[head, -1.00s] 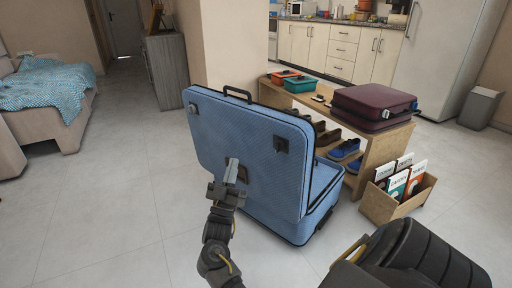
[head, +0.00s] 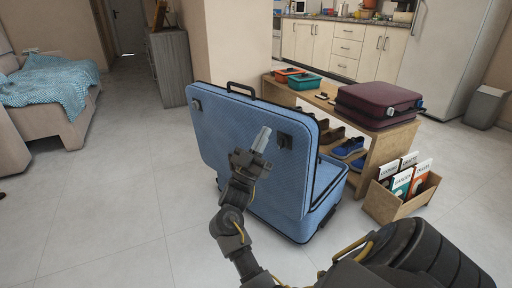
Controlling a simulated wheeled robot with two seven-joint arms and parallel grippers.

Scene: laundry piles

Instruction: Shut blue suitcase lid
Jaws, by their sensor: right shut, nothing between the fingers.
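The blue suitcase (head: 240,140) stands on the floor in the middle of the head view. Its lid (head: 222,122) is raised, with the outer face, handle and dark latches towards me. The base (head: 325,195) shows to the right behind the lid; its inside is mostly hidden. My right gripper (head: 263,139) is shut and empty, in front of the lid's outer face near the right latch (head: 284,140). I cannot tell whether it touches the lid. My left gripper is not in view.
A wooden bench (head: 376,150) with shoes beneath and a maroon suitcase (head: 378,104) on top stands close behind on the right. A wooden book crate (head: 402,203) is at its near end. A bed (head: 50,95) is at far left. The floor at left is clear.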

